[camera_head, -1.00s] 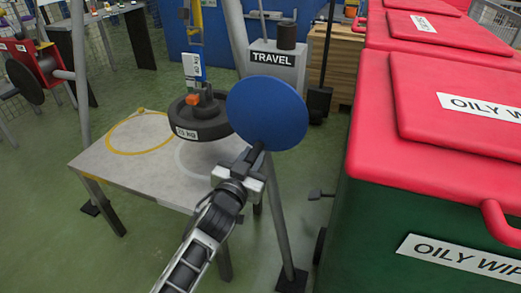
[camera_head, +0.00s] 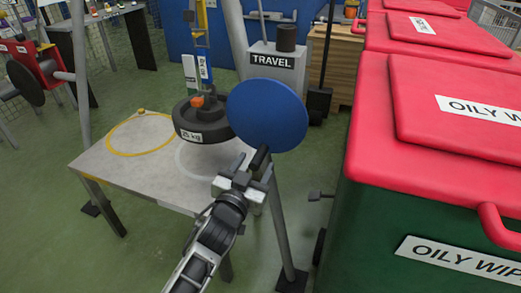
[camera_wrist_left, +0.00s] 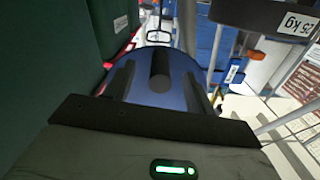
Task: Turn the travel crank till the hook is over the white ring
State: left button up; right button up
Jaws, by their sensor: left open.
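The travel crank is a blue disc (camera_head: 267,115) on the frame leg, below the TRAVEL sign (camera_head: 272,61). In the left wrist view the disc (camera_wrist_left: 141,92) fills the middle, and its black handle (camera_wrist_left: 160,70) stands between my fingers. My left gripper (camera_head: 258,168) is open at the disc's lower edge, with a finger on each side of the handle and gaps showing. A dark 25 kg weight (camera_head: 203,133) hangs from the hoist, with an orange part (camera_head: 197,102) on top. It hangs above the table near the white ring (camera_head: 181,160), hiding part of it. The hook itself is unclear.
The table (camera_head: 110,165) also bears a yellow ring (camera_head: 112,150), left of the white one. A red unit with a dark wheel (camera_head: 25,83) is at the far left. Red-lidded green bins (camera_head: 400,200) crowd the right side. Green floor is free around the table.

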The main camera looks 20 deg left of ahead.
pick_arm(q)
jog(key=shift+s+p, duration=0.7)
jog(key=shift+s, duration=2.25)
